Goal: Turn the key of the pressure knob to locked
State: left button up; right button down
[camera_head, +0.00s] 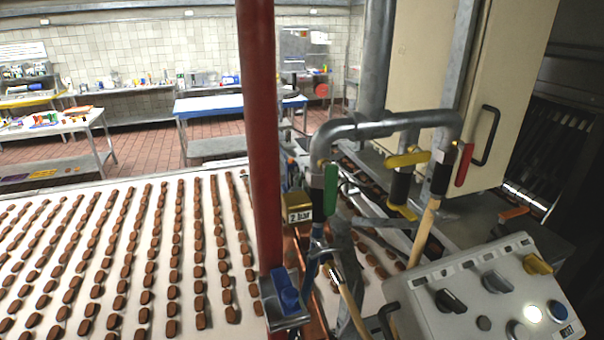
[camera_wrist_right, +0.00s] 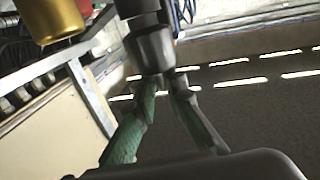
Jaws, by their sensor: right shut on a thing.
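A gold-yellow knob (camera_head: 297,206) stands by a "2 bar" label (camera_head: 299,216), just right of the red post. My right gripper (camera_head: 322,250) is beside and below it, among pipes and hoses, and shows only in part. In the right wrist view my right gripper (camera_wrist_right: 165,88) has its green-padded fingers shut on the narrow end of a dark cylindrical part (camera_wrist_right: 152,48). A gold cylinder (camera_wrist_right: 57,18) is to the left of that part, apart from the fingers. I cannot make out a key or its setting. My left gripper is not in view.
The red post (camera_head: 258,140) stands close to the left. A blue-topped box (camera_head: 287,292) is low in front. A grey pipe (camera_head: 390,124) with green (camera_head: 331,188) and red (camera_head: 464,165) handles arches above. A control panel (camera_head: 455,322) is at the right; a chocolate-covered belt (camera_head: 190,318) is at the left.

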aim_at(302, 171)
dwell(0.3)
jog(key=c, duration=2.2)
grip_release()
notch_tip(302, 171, up, 10)
